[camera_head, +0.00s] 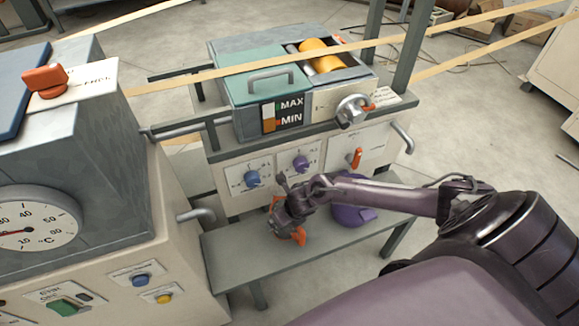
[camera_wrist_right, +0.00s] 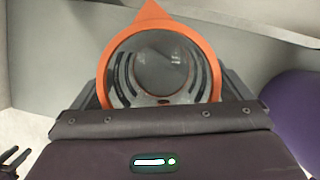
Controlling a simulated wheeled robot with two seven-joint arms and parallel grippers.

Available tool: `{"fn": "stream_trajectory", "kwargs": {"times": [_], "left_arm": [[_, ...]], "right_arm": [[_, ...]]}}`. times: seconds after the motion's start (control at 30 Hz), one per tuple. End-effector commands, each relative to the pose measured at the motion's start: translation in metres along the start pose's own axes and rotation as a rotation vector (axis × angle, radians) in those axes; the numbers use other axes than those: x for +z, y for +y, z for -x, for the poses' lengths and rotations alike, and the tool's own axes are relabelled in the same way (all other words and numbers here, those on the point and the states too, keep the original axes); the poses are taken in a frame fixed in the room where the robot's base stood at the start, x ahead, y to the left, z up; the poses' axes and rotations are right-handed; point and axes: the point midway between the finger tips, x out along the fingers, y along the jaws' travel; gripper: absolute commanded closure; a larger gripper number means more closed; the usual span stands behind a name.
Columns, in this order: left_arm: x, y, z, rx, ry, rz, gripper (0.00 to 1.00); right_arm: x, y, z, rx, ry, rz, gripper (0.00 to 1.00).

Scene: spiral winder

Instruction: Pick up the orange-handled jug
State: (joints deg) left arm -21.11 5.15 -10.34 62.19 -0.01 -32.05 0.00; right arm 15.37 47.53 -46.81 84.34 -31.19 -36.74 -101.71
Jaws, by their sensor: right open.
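The orange-handled jug (camera_head: 299,236) stands on the low grey bench in the head view, mostly hidden behind my right gripper (camera_head: 287,210). Only orange parts of it show there. In the right wrist view I look down on its round orange rim (camera_wrist_right: 213,72), with a pointed spout toward the top of the picture and a grey inside. My right gripper is open, close above the jug, with dark parts showing at both sides of the rim. Its handle and any contact with the fingers are hidden. My left gripper is not in view.
A purple jug (camera_head: 352,212) stands on the bench (camera_head: 330,250) just right of the orange one; its purple side also shows in the right wrist view (camera_wrist_right: 292,115). The machine's knob panel (camera_head: 235,183) rises behind the bench. A cabinet with a dial (camera_head: 30,228) stands left.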

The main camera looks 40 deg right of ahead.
Motion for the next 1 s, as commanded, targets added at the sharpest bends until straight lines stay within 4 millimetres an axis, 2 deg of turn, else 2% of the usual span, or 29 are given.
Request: {"fn": "stream_trajectory", "kwargs": {"times": [0.27, 0.6, 0.67, 1.0], "left_arm": [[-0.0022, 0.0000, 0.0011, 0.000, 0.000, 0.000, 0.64], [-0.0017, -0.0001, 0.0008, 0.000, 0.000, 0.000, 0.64], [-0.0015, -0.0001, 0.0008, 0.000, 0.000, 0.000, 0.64], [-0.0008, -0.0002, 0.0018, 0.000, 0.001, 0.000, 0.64]], "right_arm": [[0.0001, 0.0000, -0.0034, 0.000, 0.000, 0.000, 0.02], [0.0001, 0.0000, -0.0032, 0.000, 0.000, 0.000, 0.46], [0.0004, 0.0000, -0.0031, 0.000, -0.001, 0.000, 0.52], [0.0031, 0.0000, 0.0021, 0.001, -0.002, 0.000, 0.52]]}}
